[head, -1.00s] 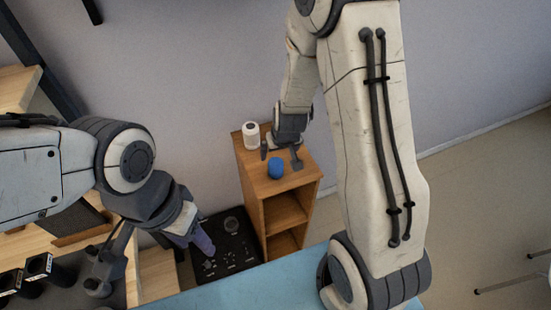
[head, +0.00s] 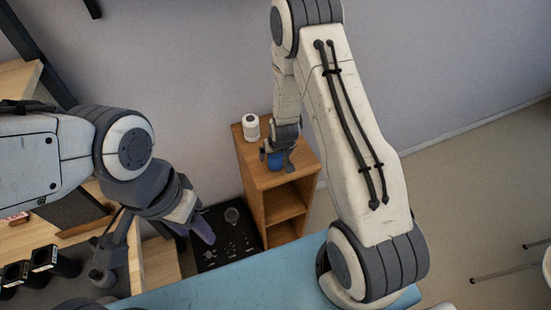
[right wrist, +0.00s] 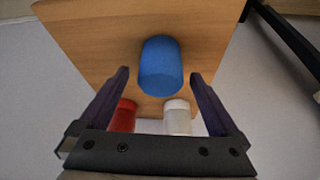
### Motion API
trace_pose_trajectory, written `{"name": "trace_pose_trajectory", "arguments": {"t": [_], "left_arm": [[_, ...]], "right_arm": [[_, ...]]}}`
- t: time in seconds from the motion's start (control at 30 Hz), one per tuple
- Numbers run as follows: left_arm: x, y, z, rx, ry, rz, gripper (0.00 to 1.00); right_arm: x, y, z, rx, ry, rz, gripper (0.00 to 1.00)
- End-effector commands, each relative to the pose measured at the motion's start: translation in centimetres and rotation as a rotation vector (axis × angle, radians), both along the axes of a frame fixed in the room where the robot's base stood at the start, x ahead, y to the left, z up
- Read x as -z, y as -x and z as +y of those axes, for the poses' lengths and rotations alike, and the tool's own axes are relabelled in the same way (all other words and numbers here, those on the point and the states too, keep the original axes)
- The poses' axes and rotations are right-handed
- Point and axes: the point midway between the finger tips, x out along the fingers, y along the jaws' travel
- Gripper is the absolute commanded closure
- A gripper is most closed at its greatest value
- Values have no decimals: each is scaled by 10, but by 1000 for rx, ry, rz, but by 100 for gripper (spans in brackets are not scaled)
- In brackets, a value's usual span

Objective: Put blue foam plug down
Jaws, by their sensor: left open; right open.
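The blue foam plug (head: 276,162) stands on the top of a small wooden shelf unit (head: 302,163). In the right wrist view the plug (right wrist: 161,66) is a plain blue cylinder, just beyond and between the fingertips. My right gripper (head: 277,161) is open at the plug, its fingers on either side in the head view. It also shows in the right wrist view (right wrist: 160,76), with a gap between each finger and the plug. My left gripper (head: 197,230) is open over a dark panel, partly hidden by its own wrist, and I see nothing held in it.
A white container (head: 251,127) stands at the shelf top's back left. The right wrist view shows a red container (right wrist: 123,115) beside a white one (right wrist: 177,116). The dark panel (head: 225,248) carries small parts. Black boxes (head: 44,261) stand at left. A blue surface (head: 240,284) is in front.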

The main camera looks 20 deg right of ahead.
Motion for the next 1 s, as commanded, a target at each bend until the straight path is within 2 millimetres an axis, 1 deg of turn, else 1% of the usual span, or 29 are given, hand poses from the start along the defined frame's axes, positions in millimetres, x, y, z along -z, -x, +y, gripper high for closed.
{"name": "trace_pose_trajectory", "arguments": {"t": [0.17, 0.27, 0.3, 0.37, 0.4, 0.43, 0.47, 0.77, 0.87, 0.97, 1.0], "left_arm": [[0, 0, 0, 0, 0, 0, 50], [0, 0, 0, 0, 0, 0, 50], [0, 0, 0, 0, 0, 0, 50], [0, 0, 0, 0, 0, 0, 50], [0, 0, 0, 0, 0, 0, 50], [0, 0, 0, 0, 0, 0, 50], [0, 0, 0, 0, 0, 0, 50], [2, 0, 0, 0, 0, 0, 50], [4, 0, 0, 0, 0, 0, 50], [9, 0, 0, 0, 0, 0, 50], [10, 0, 0, 0, 0, 0, 50]], "right_arm": [[0, 0, 0, 0, 0, -1, 2], [0, 0, 0, 0, 0, -1, 37], [0, 0, 0, 0, 0, -1, 52], [0, 0, 0, 0, 0, 0, 75], [0, 0, 0, -1, 0, 0, 89], [0, 0, 0, -1, 0, 0, 90], [0, 0, 0, -1, 0, 0, 98], [-3, -1, 0, -1, 1, -2, 98], [-9, -1, 0, -1, 1, -4, 98], [-20, -1, 0, 0, 1, -6, 98], [-27, -2, 0, 1, 0, -6, 98]]}}
